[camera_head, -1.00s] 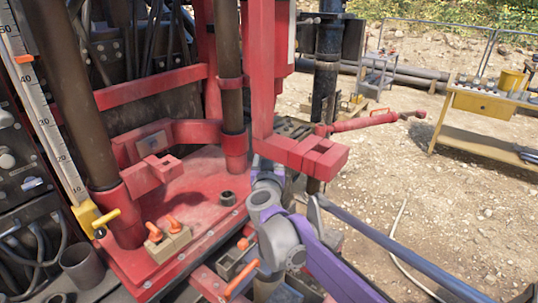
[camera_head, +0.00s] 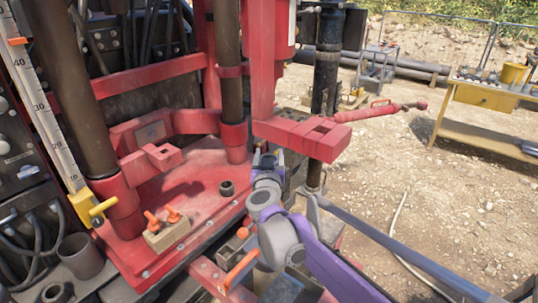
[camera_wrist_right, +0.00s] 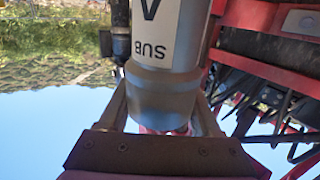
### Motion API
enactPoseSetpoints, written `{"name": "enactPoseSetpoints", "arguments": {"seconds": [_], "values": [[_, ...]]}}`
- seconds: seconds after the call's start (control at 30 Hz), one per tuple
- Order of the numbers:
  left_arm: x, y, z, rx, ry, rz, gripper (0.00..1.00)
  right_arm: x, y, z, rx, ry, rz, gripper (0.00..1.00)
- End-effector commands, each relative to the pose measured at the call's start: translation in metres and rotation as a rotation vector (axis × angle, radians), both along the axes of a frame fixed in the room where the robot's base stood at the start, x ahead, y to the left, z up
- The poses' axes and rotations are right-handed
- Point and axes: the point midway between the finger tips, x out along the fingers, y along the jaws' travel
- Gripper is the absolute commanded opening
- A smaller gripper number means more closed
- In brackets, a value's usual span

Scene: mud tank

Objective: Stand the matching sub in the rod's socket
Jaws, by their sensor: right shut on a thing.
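My right gripper (camera_head: 267,160) is at the right edge of the red deck, its purple arm coming in from the lower right. In the right wrist view the gripper (camera_wrist_right: 162,112) is shut on a grey cylindrical sub (camera_wrist_right: 165,85) with a white label reading "SUB" and part of a large letter, upside down in the picture. I cannot make the sub out clearly in the head view. A short dark open ring, seemingly the rod's socket (camera_head: 227,188), stands up from the red deck, left of and nearer than the gripper. My left gripper is not in view.
A red clamp arm (camera_head: 300,135) juts out just beyond the right gripper. A tan block with orange handles (camera_head: 168,234) sits at the deck's front. A yellow workbench (camera_head: 485,100) stands far right, with bare ground before it.

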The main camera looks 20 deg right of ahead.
Motion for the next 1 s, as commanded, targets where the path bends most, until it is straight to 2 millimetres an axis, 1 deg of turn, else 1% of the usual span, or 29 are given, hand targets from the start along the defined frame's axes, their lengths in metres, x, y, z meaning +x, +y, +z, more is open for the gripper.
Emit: {"name": "enactPoseSetpoints", "arguments": {"seconds": [0.47, 1.0], "values": [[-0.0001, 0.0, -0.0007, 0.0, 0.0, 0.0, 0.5, 0.0001, -0.0001, -0.0001, -0.001, -0.001, -0.001, 0.0], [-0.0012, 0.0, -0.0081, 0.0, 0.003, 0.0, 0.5, 0.0, -0.0002, -0.0088, -0.001, -0.001, -0.001, 0.0]]}}
